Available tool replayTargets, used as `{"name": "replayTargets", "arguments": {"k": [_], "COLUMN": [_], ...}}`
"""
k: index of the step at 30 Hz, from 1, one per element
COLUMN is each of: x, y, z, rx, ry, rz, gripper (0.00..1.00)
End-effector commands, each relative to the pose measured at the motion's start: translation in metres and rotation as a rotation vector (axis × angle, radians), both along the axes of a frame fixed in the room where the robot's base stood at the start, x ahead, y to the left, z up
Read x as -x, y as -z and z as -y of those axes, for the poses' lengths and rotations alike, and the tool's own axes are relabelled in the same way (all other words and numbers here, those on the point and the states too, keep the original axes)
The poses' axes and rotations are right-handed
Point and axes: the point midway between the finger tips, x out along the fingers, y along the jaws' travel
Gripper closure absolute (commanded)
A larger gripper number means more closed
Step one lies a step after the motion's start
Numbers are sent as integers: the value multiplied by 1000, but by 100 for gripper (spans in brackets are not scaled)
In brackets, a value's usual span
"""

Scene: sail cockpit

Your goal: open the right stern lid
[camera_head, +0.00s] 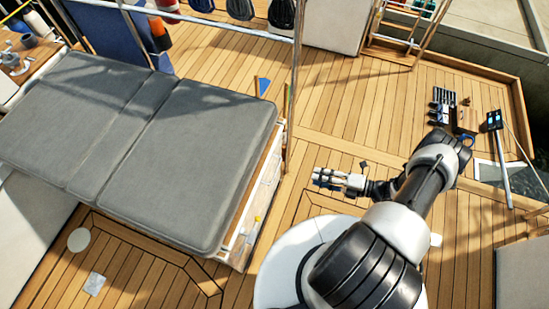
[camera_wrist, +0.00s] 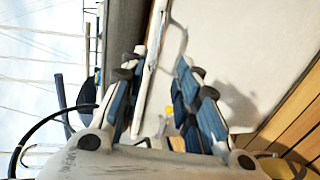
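My gripper (camera_head: 322,177) points left, toward the near end of the bench with the grey cushions (camera_head: 190,140), with a visible gap to it in the head view. In the wrist view, the two blue-padded fingers of my gripper (camera_wrist: 157,78) stand apart, with nothing held between them. Beyond them is a pale side panel (camera_wrist: 245,45) with a thin curved strip or handle (camera_wrist: 180,35) near its left edge. No part can be clearly told as the right stern lid. The bench's end face (camera_head: 262,195) shows narrowly in the head view, with a small yellow item on it.
A thin upright post (camera_head: 294,75) rises at the bench's far corner. Wooden deck (camera_head: 350,100) lies open behind my arm. Dark tools (camera_head: 443,103) and a long-handled device (camera_head: 500,155) lie at the right. A ladder (camera_head: 400,30) stands at the back.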

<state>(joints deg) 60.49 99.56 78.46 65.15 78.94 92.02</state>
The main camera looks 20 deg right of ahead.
Motion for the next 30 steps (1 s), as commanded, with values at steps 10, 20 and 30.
{"name": "replayTargets", "arguments": {"k": [10,20,30], "x": [-30,-72,-97], "y": [12,28,36], "z": [-45,-102,-135], "rx": [-2,-1,0], "ry": [-6,-6,-2], "rz": [-1,-1,0], "gripper": [71,71,71]}}
